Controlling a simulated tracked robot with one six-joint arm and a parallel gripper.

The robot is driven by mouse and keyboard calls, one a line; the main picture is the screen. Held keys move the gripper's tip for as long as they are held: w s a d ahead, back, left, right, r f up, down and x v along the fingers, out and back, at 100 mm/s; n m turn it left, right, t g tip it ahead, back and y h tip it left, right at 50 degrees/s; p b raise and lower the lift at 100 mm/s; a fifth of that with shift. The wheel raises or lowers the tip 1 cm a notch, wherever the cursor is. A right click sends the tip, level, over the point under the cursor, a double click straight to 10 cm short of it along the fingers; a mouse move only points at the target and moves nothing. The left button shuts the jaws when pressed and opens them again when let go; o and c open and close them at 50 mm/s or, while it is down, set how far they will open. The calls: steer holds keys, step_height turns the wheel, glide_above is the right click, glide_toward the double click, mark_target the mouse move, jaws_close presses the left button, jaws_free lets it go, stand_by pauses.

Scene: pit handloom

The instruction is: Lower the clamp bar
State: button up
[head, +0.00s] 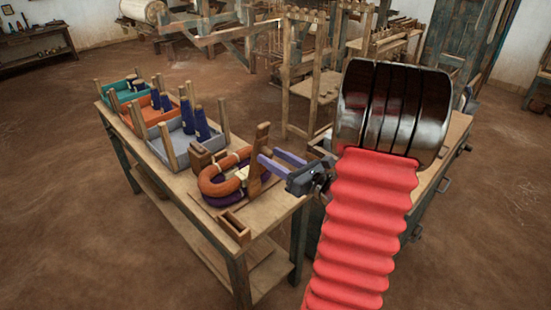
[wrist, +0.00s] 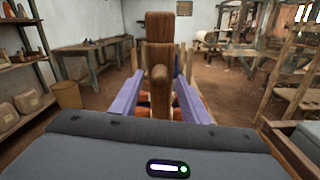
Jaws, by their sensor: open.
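The clamp bar (head: 260,150) is a brown wooden bar that stands nearly upright at the right side of the bench top. Beside its foot lie an orange yarn hank (head: 222,178) and a dark purple hank (head: 246,184). My gripper (head: 269,158) reaches in from the right with its two lilac fingers apart. I cannot tell whether either finger touches the wood. The bar's foot is hidden in the wrist view.
The bench (head: 200,215) also carries grey (head: 178,150), orange (head: 150,118) and teal (head: 118,96) trays with corner posts and dark blue cones. Loom frames stand behind; the floor at left is clear.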

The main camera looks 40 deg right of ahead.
steer(key=shift+c, duration=0.5)
jaws_close()
steer(key=shift+d, duration=0.15)
